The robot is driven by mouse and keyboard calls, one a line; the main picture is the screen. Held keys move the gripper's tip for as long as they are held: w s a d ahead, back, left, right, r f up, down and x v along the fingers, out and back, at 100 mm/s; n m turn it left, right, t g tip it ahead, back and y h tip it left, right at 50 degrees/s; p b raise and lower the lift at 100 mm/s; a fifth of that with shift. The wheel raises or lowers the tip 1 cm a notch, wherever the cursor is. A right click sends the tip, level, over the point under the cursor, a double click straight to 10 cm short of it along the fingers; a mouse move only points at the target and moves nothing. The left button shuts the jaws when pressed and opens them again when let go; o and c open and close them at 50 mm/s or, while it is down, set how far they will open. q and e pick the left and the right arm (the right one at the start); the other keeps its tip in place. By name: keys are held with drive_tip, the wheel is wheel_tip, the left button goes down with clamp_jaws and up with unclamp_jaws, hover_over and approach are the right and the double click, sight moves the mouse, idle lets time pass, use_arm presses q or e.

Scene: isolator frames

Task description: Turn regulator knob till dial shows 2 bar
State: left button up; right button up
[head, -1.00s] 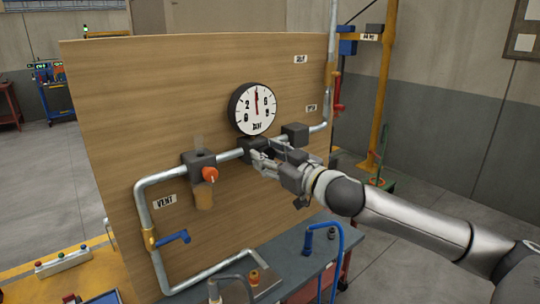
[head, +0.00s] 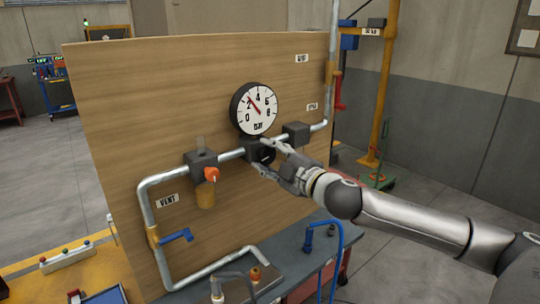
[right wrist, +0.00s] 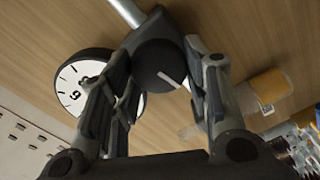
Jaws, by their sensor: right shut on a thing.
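The round white dial (head: 257,108) is on the upright wooden board, with 0, 2, 4, 6 and 8 on its face. Its red needle points up and left, between 2 and 4. The dark regulator knob (head: 265,154) is just below the dial on the pipe. My right gripper (head: 268,157) is shut on the knob, one finger on each side. In the right wrist view the round black knob (right wrist: 158,62) with a white mark lies between the fingers, and part of the dial (right wrist: 80,84) shows at left. My left gripper is not in view.
A grey pipe (head: 152,205) runs along the board (head: 110,110), with a blue lever (head: 176,236) low on it. An orange-knobbed block (head: 201,160) is left of the regulator, and another dark block (head: 297,133) is right of it.

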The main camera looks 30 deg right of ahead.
drive_tip(key=shift+n, duration=0.6)
drive_tip(key=o, duration=1)
drive_tip(key=shift+w, duration=0.1)
drive_tip(key=shift+s+d+f, duration=0.15)
drive_tip(key=shift+s+d, duration=0.05)
drive_tip(key=shift+s, duration=0.7)
drive_tip(key=shift+s+a, duration=0.15)
drive_tip(key=shift+s, duration=0.5)
drive_tip(key=shift+s+d, duration=0.15)
drive_tip(key=shift+s, duration=1)
drive_tip(key=shift+s+d, duration=0.1)
drive_tip(key=shift+s, duration=1)
